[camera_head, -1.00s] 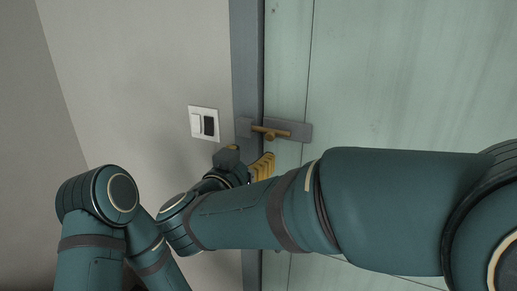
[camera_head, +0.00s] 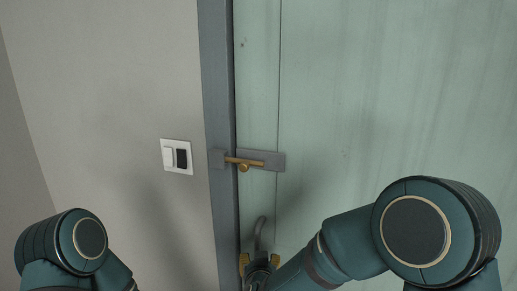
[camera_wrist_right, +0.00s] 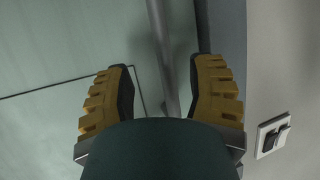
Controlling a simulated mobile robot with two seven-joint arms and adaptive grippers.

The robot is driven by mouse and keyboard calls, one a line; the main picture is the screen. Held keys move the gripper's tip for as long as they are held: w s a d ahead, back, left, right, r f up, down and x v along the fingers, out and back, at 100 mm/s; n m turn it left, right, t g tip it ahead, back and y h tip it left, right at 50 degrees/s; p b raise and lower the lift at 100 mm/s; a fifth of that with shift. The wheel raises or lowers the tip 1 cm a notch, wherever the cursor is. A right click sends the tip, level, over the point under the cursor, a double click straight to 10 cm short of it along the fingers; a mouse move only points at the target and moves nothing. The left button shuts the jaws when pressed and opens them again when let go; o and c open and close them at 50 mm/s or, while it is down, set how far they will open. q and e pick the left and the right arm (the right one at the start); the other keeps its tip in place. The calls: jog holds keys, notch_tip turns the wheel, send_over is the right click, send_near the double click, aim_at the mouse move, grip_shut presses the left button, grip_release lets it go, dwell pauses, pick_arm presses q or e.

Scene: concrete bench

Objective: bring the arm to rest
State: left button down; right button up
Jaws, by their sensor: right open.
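My right gripper (camera_head: 259,262) is low in front of the green door (camera_head: 390,90), near the door's left edge. In the right wrist view its two yellow-padded fingers (camera_wrist_right: 162,66) stand wide apart with nothing gripped. A grey curved door handle (camera_head: 261,234) is just beyond the gripper; in the wrist view its bar (camera_wrist_right: 164,50) shows between the fingers, and I cannot tell how far off it is. My left arm's elbow shows at the lower left of the head view; its gripper is out of the picture.
A brass bolt (camera_head: 243,164) on a grey plate (camera_head: 272,159) sits above the gripper, its left end at the block on the grey door frame (camera_head: 218,80). A white switch plate (camera_head: 166,143) is on the wall to the left. The door's upper right is clear.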

jog(key=s+d+f+g+y, duration=0.1)
jog(key=s+d+f+g, duration=0.25)
jog(key=f, duration=0.45)
jog(key=s+d+f+g+y, duration=0.1)
jog(key=s+d+f+g, duration=0.2)
jog(key=f, duration=0.5)
jog(key=s+d+f+g+y, duration=0.1)
jog(key=s+d+f+g, duration=0.1)
jog(key=s+f, duration=0.3)
jog(key=s+d+f+m+g+b, duration=0.1)
jog(key=s+f+g, duration=0.2)
jog(key=s, duration=0.7)
notch_tip(320, 180, down, 2)
jog(key=shift+s+d+y, duration=0.3)
jog(key=shift+d+y, duration=0.1)
